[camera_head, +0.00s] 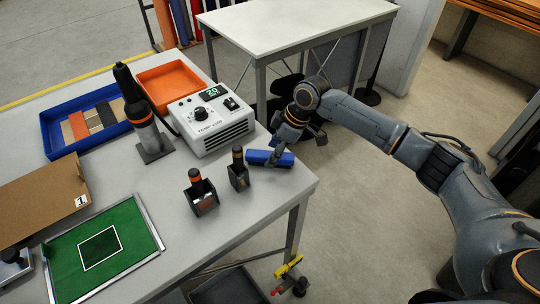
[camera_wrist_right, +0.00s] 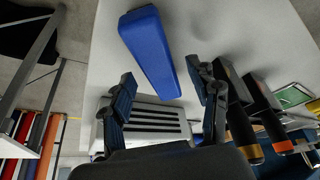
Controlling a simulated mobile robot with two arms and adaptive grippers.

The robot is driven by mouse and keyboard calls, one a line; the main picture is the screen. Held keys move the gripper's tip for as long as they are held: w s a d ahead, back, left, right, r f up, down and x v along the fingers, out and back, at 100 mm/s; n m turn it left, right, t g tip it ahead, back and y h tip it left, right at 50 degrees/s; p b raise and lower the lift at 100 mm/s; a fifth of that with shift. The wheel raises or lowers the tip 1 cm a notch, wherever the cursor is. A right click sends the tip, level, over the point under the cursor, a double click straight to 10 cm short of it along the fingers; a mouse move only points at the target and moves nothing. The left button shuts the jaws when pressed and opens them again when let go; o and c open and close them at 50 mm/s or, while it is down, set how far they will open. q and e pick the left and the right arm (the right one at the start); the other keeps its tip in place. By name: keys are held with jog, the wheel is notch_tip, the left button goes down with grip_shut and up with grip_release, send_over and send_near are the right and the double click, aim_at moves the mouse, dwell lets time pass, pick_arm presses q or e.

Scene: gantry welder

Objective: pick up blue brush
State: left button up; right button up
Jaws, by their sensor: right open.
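The blue brush (camera_head: 270,158) lies on the grey table near its right edge, in front of the white control unit. In the right wrist view the blue brush (camera_wrist_right: 152,50) shows as a long block with its near end between the finger lines. My right gripper (camera_head: 284,141) is just above the brush at its right part, its fingers partly hiding it. In the wrist view my right gripper (camera_wrist_right: 162,80) is open, one finger on each side, with nothing gripped. Whether the fingers touch the brush cannot be told. My left gripper is not in view.
The white control unit (camera_head: 215,120) stands behind the brush. A blue tray (camera_head: 92,143), an orange tray (camera_head: 172,82) and a green mat (camera_head: 130,222) lie further left. Bare tabletop lies in front.

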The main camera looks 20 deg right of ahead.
jog(key=shift+x, duration=1.1)
jog(key=shift+w+a+f, duration=0.1)
jog(key=shift+f, duration=0.15)
jog(key=shift+c, duration=1.3)
jog(key=shift+r, duration=0.1)
grip_shut()
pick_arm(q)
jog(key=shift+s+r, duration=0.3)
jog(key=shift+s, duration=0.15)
pick_arm(e)
jog(key=shift+r, duration=0.1)
notch_tip(320, 180, up, 8)
jog(key=shift+r+b, duration=0.2)
jog(key=shift+b, duration=0.75)
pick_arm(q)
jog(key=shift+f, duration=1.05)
pick_arm(e)
jog(key=shift+r, duration=0.7)
